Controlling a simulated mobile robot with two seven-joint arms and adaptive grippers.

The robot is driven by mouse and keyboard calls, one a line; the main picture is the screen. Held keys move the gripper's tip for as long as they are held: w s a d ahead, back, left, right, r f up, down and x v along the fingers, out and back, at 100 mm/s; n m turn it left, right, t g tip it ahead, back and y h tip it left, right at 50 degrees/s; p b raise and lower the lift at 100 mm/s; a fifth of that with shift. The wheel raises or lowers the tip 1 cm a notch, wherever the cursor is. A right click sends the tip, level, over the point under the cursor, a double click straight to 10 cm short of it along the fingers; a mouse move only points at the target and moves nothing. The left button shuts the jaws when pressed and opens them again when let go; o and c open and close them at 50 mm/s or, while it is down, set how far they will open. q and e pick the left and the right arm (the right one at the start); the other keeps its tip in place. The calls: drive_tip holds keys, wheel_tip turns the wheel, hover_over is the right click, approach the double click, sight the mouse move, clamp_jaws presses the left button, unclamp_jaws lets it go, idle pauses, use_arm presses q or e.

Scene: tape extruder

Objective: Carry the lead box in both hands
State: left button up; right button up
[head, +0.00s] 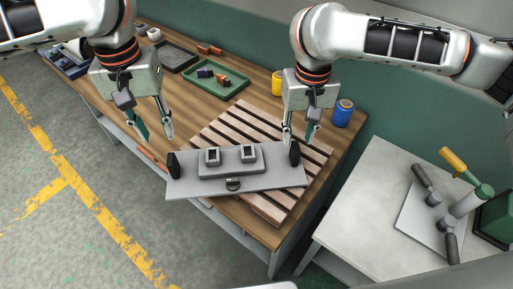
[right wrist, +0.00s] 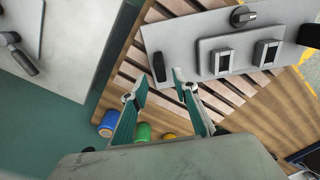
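The lead box (head: 235,182) is a flat grey panel with a raised block, two square fittings, a dark knob and an upright black handle at each end. Its right part lies over a slatted wooden pallet (head: 262,205); its left part reaches past the pallet toward the table's front edge. My left gripper (head: 156,138) is open and empty, above and behind the left handle (head: 173,165). My right gripper (head: 299,140) is open near the right handle (head: 294,154). In the right wrist view this handle (right wrist: 158,66) shows just past my fingertips, not gripped.
A green tray (head: 237,92) with small parts and a dark tray (head: 172,67) sit farther back. Blue (head: 343,113) and yellow (head: 277,84) cans stand behind the pallet. A grey side table (head: 360,215) at right holds a tool fixture (head: 440,215). The floor at left is clear.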

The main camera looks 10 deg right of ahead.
wheel_tip(320, 180, up, 7)
drive_tip(key=shift+s+r, duration=0.15)
idle(0.7)
